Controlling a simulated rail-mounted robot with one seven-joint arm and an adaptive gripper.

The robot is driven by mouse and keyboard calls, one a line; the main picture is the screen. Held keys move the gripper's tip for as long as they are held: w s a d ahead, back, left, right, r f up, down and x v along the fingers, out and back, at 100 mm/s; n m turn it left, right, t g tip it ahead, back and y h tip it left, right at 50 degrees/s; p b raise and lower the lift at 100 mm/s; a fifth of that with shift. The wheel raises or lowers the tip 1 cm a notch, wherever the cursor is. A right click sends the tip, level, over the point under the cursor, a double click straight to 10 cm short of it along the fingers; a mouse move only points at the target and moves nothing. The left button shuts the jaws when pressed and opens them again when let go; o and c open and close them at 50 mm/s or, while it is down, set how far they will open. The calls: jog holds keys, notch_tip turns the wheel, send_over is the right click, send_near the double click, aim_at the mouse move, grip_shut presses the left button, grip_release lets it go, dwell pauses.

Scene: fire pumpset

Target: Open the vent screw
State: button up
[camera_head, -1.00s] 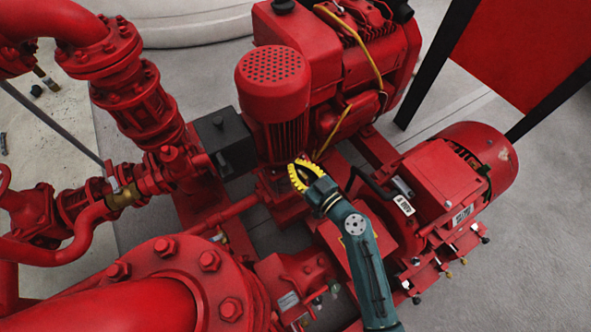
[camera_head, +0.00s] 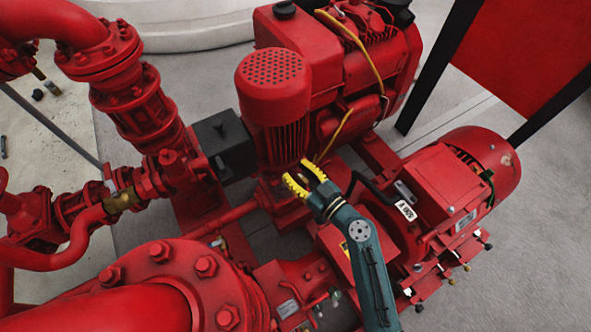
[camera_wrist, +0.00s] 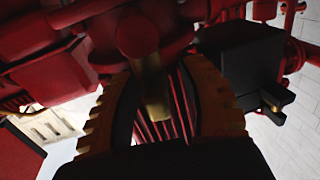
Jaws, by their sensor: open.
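A brass-coloured screw-like part (camera_wrist: 154,95), which looks like the vent screw, hangs from a round dark fitting in the wrist view. It lies between the two fingers of my gripper (camera_wrist: 158,68), with visible gaps on both sides. My gripper (camera_head: 296,172) has yellow toothed fingers, spread apart and apparently empty. In the head view it is just below the vertical red motor (camera_head: 272,90). A small pale brass spot shows between the fingers there, too small to make out. The wrist view is dark, so contact is hard to judge.
A black box (camera_head: 224,146) is left of the gripper and also shows in the wrist view (camera_wrist: 243,68). A red engine (camera_head: 350,60) is behind, and a red horizontal motor (camera_head: 450,190) is to the right. A large flanged pipe (camera_head: 165,265) fills the lower left.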

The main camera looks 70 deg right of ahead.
jog(key=v, duration=1.1)
jog(key=shift+s+a, duration=0.2)
jog(key=shift+s, duration=0.1)
